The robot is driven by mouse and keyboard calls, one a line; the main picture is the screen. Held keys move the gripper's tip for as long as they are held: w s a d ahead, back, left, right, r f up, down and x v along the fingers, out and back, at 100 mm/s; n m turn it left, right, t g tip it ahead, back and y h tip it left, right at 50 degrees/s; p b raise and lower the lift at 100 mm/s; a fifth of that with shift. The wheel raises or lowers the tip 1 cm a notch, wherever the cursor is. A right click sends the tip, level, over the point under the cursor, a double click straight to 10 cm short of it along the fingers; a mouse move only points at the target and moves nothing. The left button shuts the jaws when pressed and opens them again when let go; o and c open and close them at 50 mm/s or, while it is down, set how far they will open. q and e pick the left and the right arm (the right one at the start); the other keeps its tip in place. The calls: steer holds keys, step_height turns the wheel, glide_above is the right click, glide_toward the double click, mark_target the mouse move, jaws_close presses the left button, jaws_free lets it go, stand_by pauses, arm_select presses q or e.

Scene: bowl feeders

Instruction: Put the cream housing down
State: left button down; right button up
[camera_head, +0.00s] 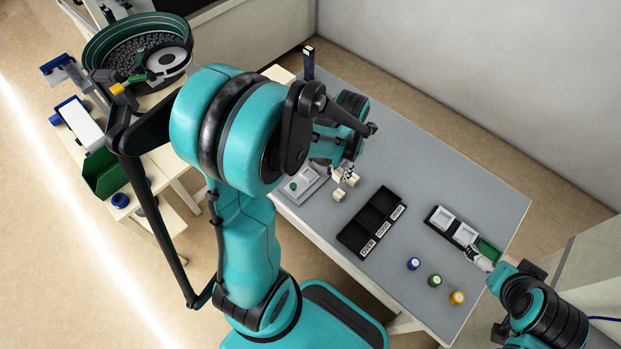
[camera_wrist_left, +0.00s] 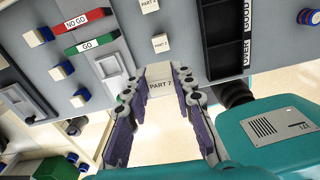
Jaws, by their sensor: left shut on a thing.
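My left gripper (camera_head: 347,170) is over the table, partly hidden by its own arm in the head view. In the left wrist view the left gripper (camera_wrist_left: 160,92) is shut on a cream housing (camera_wrist_left: 160,84) labelled PART 7, held between the fingertips. Two more cream housings, one of them (camera_wrist_left: 160,43) in line beyond it, show in that view. In the head view a cream housing (camera_head: 338,194) lies on the grey table (camera_head: 440,170), apart from others beside the gripper. My right gripper (camera_head: 479,259) is by the right-hand tray; its fingers are too small to read.
A black sorting tray (camera_head: 370,221) with labelled compartments lies right of the housings. A grey fixture (camera_head: 311,178) is on their left. Another black tray (camera_head: 441,219) holds white square pieces and a green section. Blue, green and yellow-topped pieces (camera_head: 434,280) stand near the front edge. The far table is clear.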

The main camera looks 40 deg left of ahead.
arm_select(q)
steer(key=shift+n, duration=0.3)
steer(key=b, duration=0.4)
glide_above(309, 175)
step_height(309, 175, down, 7)
steer(key=shift+w+d+f, duration=0.1)
step_height(309, 175, down, 4)
steer(key=shift+f+b, duration=0.1)
steer(key=shift+b, duration=0.9)
steer(key=shift+r, duration=0.2)
steer(key=shift+f, duration=0.1)
steer(key=c, duration=1.7)
jaws_free()
steer(key=shift+f, duration=0.15)
steer(key=o, duration=0.4)
steer(key=shift+o, duration=0.2)
steer(key=shift+r, duration=0.2)
